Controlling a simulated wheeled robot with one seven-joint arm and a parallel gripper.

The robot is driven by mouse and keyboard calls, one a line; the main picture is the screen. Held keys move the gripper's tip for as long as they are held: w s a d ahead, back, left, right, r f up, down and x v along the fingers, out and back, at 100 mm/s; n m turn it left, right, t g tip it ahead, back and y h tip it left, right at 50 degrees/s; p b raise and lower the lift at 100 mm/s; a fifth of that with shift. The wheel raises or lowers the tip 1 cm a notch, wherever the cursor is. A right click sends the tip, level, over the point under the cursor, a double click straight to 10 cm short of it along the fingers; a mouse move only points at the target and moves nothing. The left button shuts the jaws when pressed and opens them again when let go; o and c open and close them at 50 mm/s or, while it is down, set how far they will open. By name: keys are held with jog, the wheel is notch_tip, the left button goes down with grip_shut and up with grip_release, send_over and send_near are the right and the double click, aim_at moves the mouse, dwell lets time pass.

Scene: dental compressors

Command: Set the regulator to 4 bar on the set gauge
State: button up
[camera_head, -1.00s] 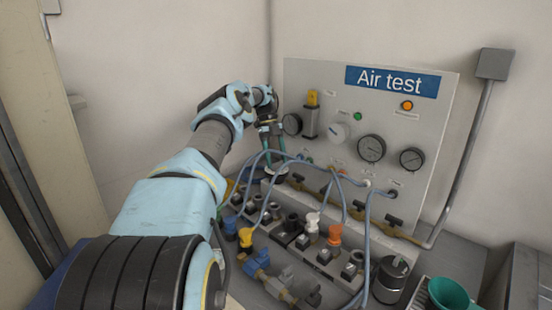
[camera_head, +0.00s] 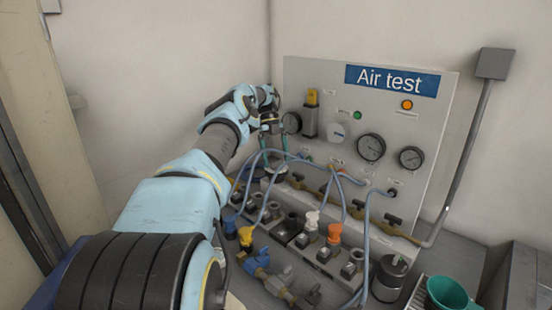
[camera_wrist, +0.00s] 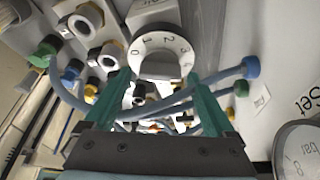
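In the wrist view a white round dial (camera_wrist: 148,45) with printed numerals and a grey knob (camera_wrist: 160,66) shows between the teal fingertips. I take it to be the regulator; its exact setting is not clear. My gripper (camera_wrist: 158,80) is open, a finger on either side of the knob, with visible gaps. In the head view my gripper (camera_head: 271,148) points down in front of the panel's left part. A gauge marked "bar" (camera_wrist: 300,152), beside the word "Set", is cut off in the wrist view; its needle is not visible.
Blue hoses (camera_head: 368,225) loop across the fittings below. A green cup (camera_head: 447,291) stands at the right. The wall side at left is open.

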jog(key=shift+o, duration=0.2)
jog(key=shift+r, duration=0.1)
jog(key=shift+r, duration=0.35)
notch_tip(320, 180, up, 9)
jog(key=p, duration=0.3)
jog(key=shift+d+r, duration=0.1)
